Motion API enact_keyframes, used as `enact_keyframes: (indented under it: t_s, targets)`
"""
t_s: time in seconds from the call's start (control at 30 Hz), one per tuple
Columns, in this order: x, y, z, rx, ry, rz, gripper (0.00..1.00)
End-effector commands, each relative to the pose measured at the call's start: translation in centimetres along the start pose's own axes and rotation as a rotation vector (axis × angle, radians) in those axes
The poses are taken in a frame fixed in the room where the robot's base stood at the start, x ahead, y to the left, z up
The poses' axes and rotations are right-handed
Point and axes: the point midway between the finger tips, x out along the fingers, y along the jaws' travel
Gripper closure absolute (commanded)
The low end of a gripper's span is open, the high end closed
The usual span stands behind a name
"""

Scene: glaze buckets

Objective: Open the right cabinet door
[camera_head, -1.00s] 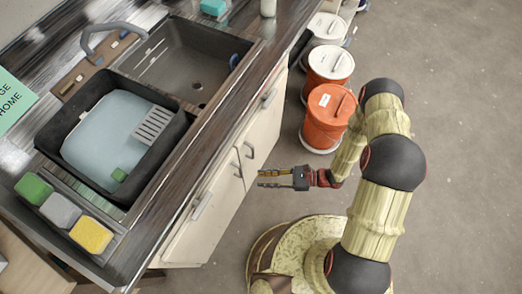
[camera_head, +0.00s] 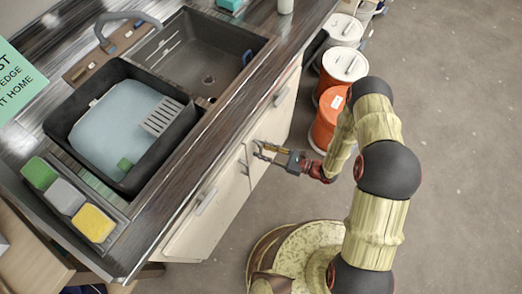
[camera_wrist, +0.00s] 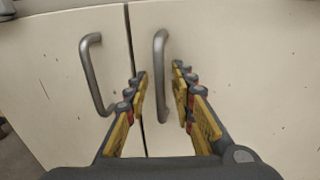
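The right cabinet door (camera_wrist: 235,80) is cream and looks closed, with a narrow seam beside the left door (camera_wrist: 60,105). The right door also shows in the head view (camera_head: 272,127). Its grey vertical bar handle (camera_wrist: 160,62) stands near the seam. My gripper (camera_wrist: 160,72) is open, with one yellow-padded finger on each side of that handle in the wrist view. I cannot tell whether either finger touches it. In the head view my gripper (camera_head: 258,151) is close to the cabinet front, and it hides part of the handle area.
The left door's handle (camera_wrist: 92,75) is just left of my left finger. Drawer handles (camera_head: 206,201) (camera_head: 281,96) sit higher on the cabinet, under the counter edge. Orange buckets (camera_head: 328,118) stand on the floor beyond the arm. The floor at right is clear.

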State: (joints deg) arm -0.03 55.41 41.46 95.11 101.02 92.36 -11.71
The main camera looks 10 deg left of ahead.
Motion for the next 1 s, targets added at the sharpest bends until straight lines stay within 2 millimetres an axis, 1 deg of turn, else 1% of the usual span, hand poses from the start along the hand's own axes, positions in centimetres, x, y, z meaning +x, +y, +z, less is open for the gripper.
enact_keyframes:
  t_s: [0.1, 0.37, 0.8, 0.83, 1.0]
  targets:
    - [0.56, 0.02, -0.01, 0.000, 0.000, 0.000, 0.75]
    - [0.64, 0.00, 0.03, 0.000, 0.000, 0.000, 0.75]
    - [0.62, 0.00, 0.01, 0.000, 0.000, 0.000, 0.99]
    - [0.62, 0.00, 0.01, 0.000, 0.000, 0.000, 1.00]
    - [0.62, -0.01, 0.01, 0.000, 0.001, 0.000, 1.00]
